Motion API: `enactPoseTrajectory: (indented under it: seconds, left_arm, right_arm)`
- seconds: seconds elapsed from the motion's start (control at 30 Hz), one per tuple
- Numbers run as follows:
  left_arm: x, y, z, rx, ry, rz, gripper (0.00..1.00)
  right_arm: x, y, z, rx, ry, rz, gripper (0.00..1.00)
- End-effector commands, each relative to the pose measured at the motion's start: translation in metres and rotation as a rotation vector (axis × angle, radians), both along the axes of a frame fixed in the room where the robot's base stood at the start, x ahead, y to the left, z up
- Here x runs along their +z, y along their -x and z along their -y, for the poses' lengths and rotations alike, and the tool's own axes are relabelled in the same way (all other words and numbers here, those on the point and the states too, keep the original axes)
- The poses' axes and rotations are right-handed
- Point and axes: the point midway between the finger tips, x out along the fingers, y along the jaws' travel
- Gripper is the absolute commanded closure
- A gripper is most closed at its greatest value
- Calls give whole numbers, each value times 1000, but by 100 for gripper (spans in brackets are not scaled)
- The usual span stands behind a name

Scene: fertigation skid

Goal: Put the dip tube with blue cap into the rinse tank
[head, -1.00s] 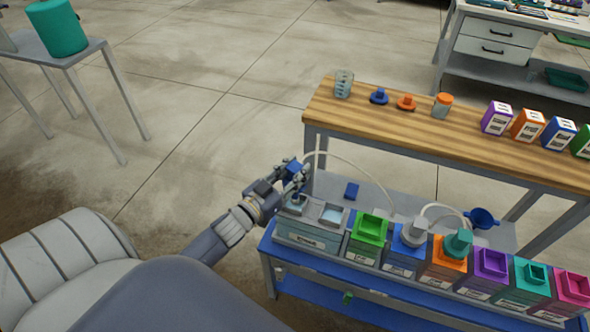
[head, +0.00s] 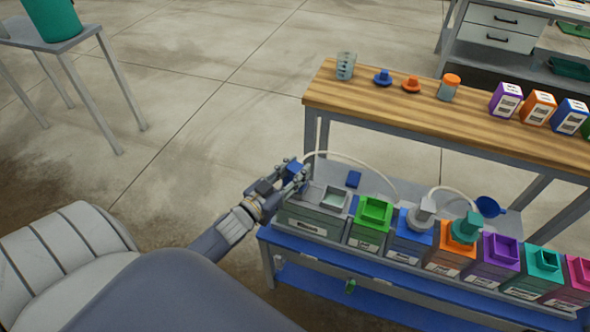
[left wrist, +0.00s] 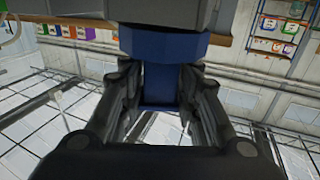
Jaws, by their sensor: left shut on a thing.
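My left gripper (head: 291,172) is shut on the blue cap (head: 295,168) of the dip tube, just above the left end of a grey tank (head: 313,221), which looks like the rinse tank. The tank has a pale open well on top; its left end is partly hidden by the gripper. In the left wrist view, the blue cap (left wrist: 168,85) sits between both fingers, against a grey body (left wrist: 170,14). The tube below the cap is hidden, so I cannot tell whether it is in the tank. A pale hose (head: 350,158) arcs rightward from the cap. My right gripper is not in view.
A row of coloured canisters, starting with a green one (head: 368,236), stands right of the tank on the blue-edged bench (head: 345,258). A loose blue block (head: 354,179) and a blue funnel (head: 488,205) lie behind. A wooden shelf (head: 440,121) rises behind the bench.

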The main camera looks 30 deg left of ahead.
Motion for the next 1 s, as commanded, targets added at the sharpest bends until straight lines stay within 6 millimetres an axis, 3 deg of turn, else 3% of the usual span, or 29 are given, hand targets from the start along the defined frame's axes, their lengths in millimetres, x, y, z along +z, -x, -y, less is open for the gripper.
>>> enactPoseTrajectory:
  seconds: [0.1, 0.13, 0.2, 0.67, 1.0]
  left_arm:
    - [1, 0, 0, 0, 0, 1, 95]
    - [1, 0, 0, 0, 0, 1, 63]
    - [1, 0, 0, 0, 0, 2, 47]
    - [0, 7, -1, 0, 0, -1, 46]
    - [-1, 66, -7, 1, 0, -4, 46]
  right_arm:
    - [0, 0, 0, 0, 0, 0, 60]
    - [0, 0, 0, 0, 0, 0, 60]
    - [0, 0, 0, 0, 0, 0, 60]
    - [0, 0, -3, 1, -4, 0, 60]
    - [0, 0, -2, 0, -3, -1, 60]
